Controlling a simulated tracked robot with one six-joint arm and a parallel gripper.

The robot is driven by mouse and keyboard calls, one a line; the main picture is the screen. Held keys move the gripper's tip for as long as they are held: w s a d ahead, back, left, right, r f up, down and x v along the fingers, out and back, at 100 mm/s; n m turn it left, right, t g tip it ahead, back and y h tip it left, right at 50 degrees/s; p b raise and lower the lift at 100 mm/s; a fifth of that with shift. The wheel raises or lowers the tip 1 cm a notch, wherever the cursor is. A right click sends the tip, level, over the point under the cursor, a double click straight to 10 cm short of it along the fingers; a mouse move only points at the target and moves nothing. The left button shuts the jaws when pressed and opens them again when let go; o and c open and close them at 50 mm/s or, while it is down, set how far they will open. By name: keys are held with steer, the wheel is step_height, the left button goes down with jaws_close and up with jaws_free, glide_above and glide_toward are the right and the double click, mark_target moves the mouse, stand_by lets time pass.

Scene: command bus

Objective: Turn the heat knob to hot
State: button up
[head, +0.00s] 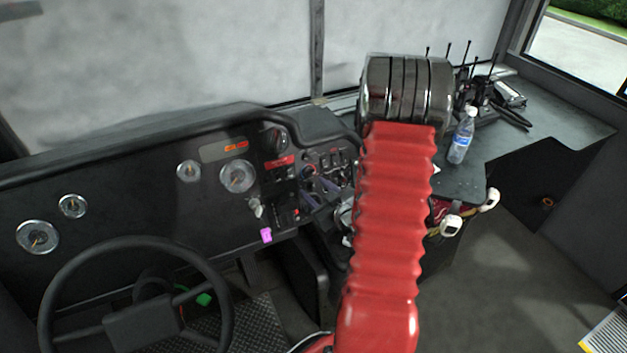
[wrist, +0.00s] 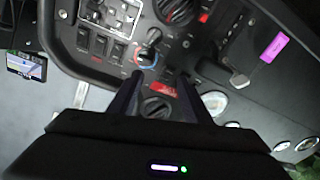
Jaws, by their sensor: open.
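The heat knob (wrist: 147,56), a dark dial with a blue and red ring around it, shows on the dashboard panel in the wrist view. My gripper (wrist: 160,78) is open, its two dark fingers apart and pointing at the panel. The left fingertip is just below the heat knob in the picture, and the right one is lower and to its right. I cannot tell whether either touches the panel. A plain black knob (wrist: 158,108) shows between the fingers. In the head view my red arm reaches over to the panel and hides part of it.
Rocker switches (wrist: 100,45) sit left of the heat knob, and another black knob (wrist: 172,8) is above it. A steering wheel (head: 135,300) stands at left. A water bottle (head: 462,136) and radios (head: 480,95) stand on the right shelf. A purple tag (head: 266,235) hangs below the dash.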

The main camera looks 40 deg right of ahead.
mark_target(310, 174)
steer(key=s+d+f+m+t+h, duration=0.1)
steer(key=s+f+m+t, duration=0.1)
steer(key=s, duration=0.5)
steer(key=shift+d+f+t, duration=0.3)
steer(key=shift+f+t, duration=0.2)
steer(key=shift+f, duration=0.25)
steer(key=shift+w, duration=0.1)
steer(key=x, duration=1.3)
steer(key=shift+w+d, duration=0.1)
steer(key=shift+w, duration=0.25)
steer(key=shift+c, duration=0.4)
steer(key=c, duration=1)
steer(key=shift+m, duration=0.4)
